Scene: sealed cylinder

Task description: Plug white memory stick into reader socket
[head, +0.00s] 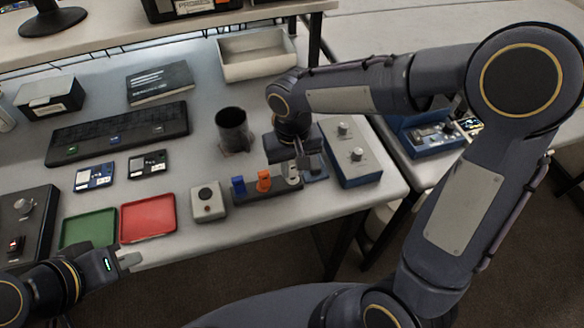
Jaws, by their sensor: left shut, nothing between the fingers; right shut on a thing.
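A dark stick holder (262,192) stands near the table's front edge. A blue stick (238,185) and an orange stick (264,181) stand upright in it. The white memory stick (292,174) is at the holder's right end, under my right gripper (298,165). My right gripper is shut on it; I cannot tell whether its lower end is still in the holder. My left gripper (131,260) is shut and empty, low at the left, by the front edge near the red tray. I cannot tell for certain which device has the reader socket; a long black unit (118,135) lies at the back left.
A green tray (89,231), a red tray (148,217) and a small grey button box (208,203) line the front. A dark mug (233,129) stands behind the holder. A grey box with knobs (350,158) is right of my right gripper. A beige bin (255,55) is behind.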

